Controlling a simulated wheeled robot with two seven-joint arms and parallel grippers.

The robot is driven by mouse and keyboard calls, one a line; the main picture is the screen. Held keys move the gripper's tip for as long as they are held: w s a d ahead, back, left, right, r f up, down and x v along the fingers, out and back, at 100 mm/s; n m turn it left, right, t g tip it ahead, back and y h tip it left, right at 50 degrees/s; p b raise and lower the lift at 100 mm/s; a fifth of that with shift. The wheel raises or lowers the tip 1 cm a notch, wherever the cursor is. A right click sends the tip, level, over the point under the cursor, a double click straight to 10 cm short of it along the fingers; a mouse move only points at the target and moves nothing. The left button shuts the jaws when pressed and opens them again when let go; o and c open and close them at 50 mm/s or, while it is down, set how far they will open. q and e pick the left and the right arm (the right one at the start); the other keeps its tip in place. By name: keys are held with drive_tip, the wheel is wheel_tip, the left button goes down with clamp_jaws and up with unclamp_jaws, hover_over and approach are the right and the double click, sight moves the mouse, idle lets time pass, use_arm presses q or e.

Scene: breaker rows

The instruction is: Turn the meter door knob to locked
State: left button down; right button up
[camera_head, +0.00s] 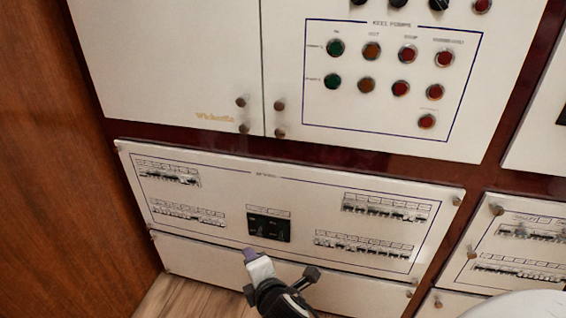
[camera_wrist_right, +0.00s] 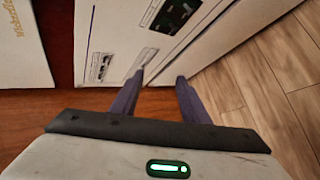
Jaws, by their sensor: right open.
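No meter label is readable, so I cannot tell which knob is the meter door knob. Small brown knobs sit along the seam between the upper doors: an upper left one (camera_head: 241,103), a lower left one (camera_head: 244,129), an upper right one (camera_head: 279,105) and a lower right one (camera_head: 280,132). My right gripper (camera_head: 251,255) is in front of the lower breaker panel (camera_head: 285,195), just below its black breaker block (camera_head: 269,228). In the right wrist view the gripper (camera_wrist_right: 160,82) is open and empty, its two purple fingers apart. My left gripper is not in view.
The blank upper left door (camera_head: 165,60) adjoins the door with red, green and orange buttons (camera_head: 372,50). Another breaker panel (camera_head: 520,235) stands at right. A wooden wall (camera_head: 60,170) closes the left side. Wood floor (camera_wrist_right: 270,75) is clear in the right wrist view.

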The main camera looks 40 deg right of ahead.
drive_tip(key=w+d+r+n+t+h+b, duration=0.2)
drive_tip(key=w+d+r+n+h+b, duration=0.25)
drive_tip(key=w+r, duration=0.3)
drive_tip(key=n+g+h+b, duration=0.2)
drive_tip(key=n+h+b, duration=0.1)
drive_tip(key=n+h, duration=0.3)
approach(280, 133)
drive_tip(key=shift+m+h, duration=0.25)
drive_tip(key=shift+m, duration=0.4)
drive_tip(key=x, duration=0.4)
drive_tip(key=b+x, duration=0.1)
drive_tip(key=x, duration=0.1)
drive_tip(key=shift+w+d+f, duration=0.15)
drive_tip(key=shift+w+f, duration=0.1)
drive_tip(key=shift+w, duration=0.05)
drive_tip(key=shift+w+d, duration=0.45)
drive_tip(key=shift+d, duration=0.05)
clamp_jaws()
